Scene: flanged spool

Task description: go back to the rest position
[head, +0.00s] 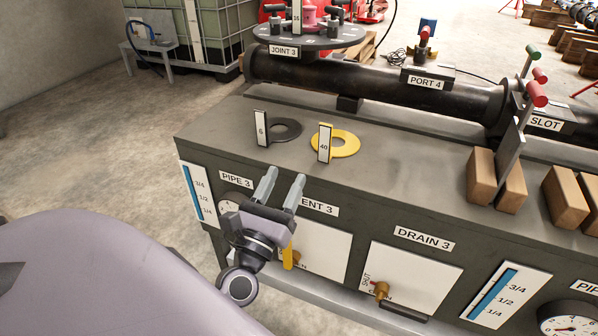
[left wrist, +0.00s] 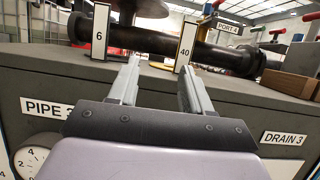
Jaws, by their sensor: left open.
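My left gripper (head: 281,190) is open and empty in front of the bench's front panel, near the PIPE 3 and VENT 3 labels. In the left wrist view its two grey fingers (left wrist: 158,85) stand apart with nothing between them. The flanged spool, a dark pipe (head: 380,80), lies along the back of the bench top (head: 400,150). A black ring with tag 6 (head: 285,130) and a yellow ring with tag 40 (head: 345,144) lie on the bench top beyond the gripper. My right gripper is not in view.
The front panel carries a yellow-handled VENT 3 valve (head: 288,256), a DRAIN 3 valve (head: 381,289) and gauges. Wooden blocks (head: 511,186) stand on the bench at the right. A round JOINT 3 table (head: 310,37) is at the back. Open floor (head: 90,150) lies left of the bench.

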